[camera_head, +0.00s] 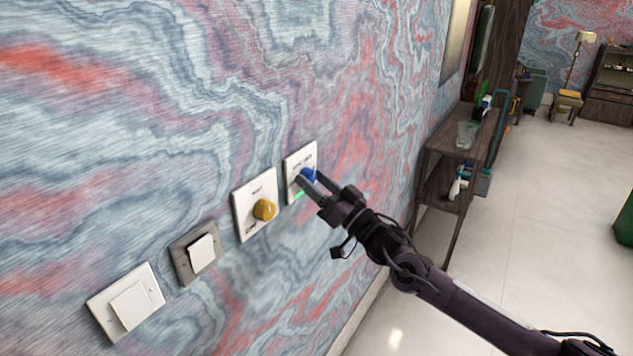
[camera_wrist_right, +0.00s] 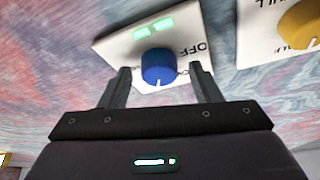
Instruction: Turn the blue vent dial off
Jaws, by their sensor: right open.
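The blue vent dial (camera_head: 308,174) sits on a white wall plate (camera_head: 290,163), the farthest right of the wall plates in the head view. In the right wrist view the dial (camera_wrist_right: 158,66) shows between the fingers, with "OFF" lettering to its right and two green lit marks above it on the plate (camera_wrist_right: 118,48). My right gripper (camera_head: 309,178) is open, one finger on each side of the dial; in the wrist view its fingers (camera_wrist_right: 160,84) stand apart, and I cannot tell whether they touch it. My left gripper is not in view.
A plate with a yellow dial (camera_head: 264,210) is just left of the blue one. Farther left are a grey-framed switch (camera_head: 201,252) and a white switch (camera_head: 131,305). A wooden shelf (camera_head: 461,143) stands against the wall beyond my right arm.

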